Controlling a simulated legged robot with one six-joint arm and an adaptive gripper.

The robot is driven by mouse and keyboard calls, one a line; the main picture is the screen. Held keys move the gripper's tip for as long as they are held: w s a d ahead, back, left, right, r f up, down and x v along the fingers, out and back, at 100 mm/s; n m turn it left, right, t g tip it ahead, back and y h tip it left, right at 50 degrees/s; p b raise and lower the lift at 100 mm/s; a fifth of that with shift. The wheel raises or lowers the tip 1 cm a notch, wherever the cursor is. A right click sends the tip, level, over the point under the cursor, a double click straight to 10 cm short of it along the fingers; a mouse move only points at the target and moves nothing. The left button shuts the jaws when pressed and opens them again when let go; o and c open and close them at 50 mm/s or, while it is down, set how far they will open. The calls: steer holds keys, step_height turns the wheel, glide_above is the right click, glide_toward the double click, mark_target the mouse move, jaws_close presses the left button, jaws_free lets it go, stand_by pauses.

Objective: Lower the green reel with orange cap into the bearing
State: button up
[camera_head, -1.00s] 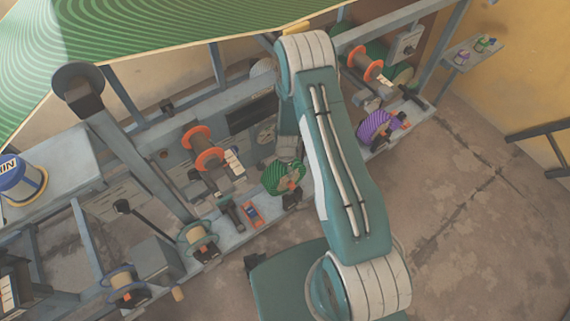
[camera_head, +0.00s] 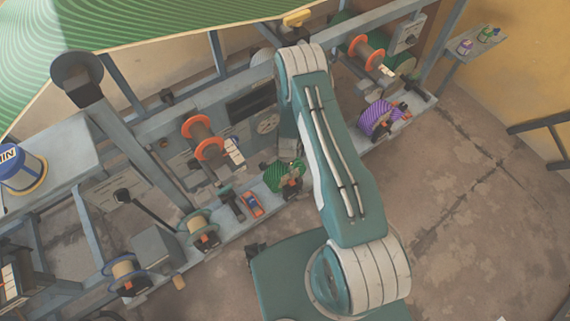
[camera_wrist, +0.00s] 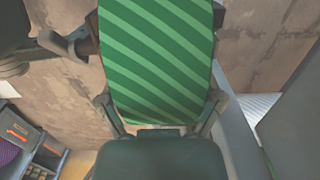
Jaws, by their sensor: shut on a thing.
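The green striped reel (camera_head: 280,175) stands at the front edge of the long grey bench in the head view, beside a dark holder (camera_head: 291,189). It fills the upper middle of the wrist view (camera_wrist: 157,55), between the two fingers of my gripper (camera_wrist: 160,103). My gripper is shut on the reel. In the head view my arm hides most of the gripper. The orange cap is not clearly visible. I cannot tell whether the reel's ends rest in the bearing.
A purple striped reel (camera_head: 376,119) stands right of my arm on the bench. Orange-flanged spools (camera_head: 209,149) sit behind. A small red-and-blue item (camera_head: 252,205) and a tan spool (camera_head: 200,225) lie left of the green reel. The floor at right is clear.

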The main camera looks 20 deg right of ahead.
steer(key=shift+d+f, duration=0.1)
steer(key=shift+f, duration=0.15)
steer(key=o, duration=1.1)
steer(key=shift+c, duration=0.2)
steer(key=r, duration=1.1)
steer(key=shift+w+d+r, duration=0.15)
steer(key=shift+d+r, duration=0.05)
steer(key=shift+r, duration=0.2)
